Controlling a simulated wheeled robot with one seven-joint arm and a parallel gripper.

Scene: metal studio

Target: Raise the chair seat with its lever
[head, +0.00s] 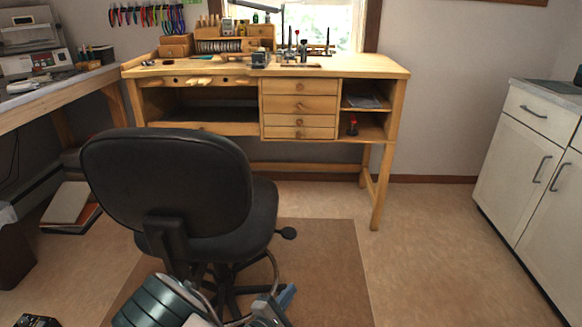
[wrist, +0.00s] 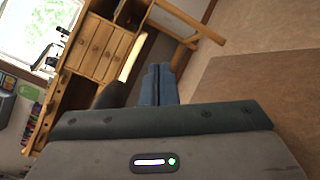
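The black office chair (head: 170,185) stands in the lower left of the head view with its backrest toward me. Its seat (head: 262,212) shows right of the backrest. The lever (head: 287,233) ends in a dark paddle sticking out to the right under the seat. My gripper (head: 284,298) is low in the head view, below and apart from the lever. In the wrist view its two blue-grey fingers (wrist: 158,86) lie together, with nothing seen between them. A dark rounded shape left of the fingers may be part of the chair; I cannot tell which part.
A wooden workbench (head: 300,102) with drawers stands behind the chair. A brown mat (head: 325,270) lies under the chair. White cabinets (head: 520,170) stand at the right, and a side table (head: 50,100) at the left. The floor between mat and cabinets is clear.

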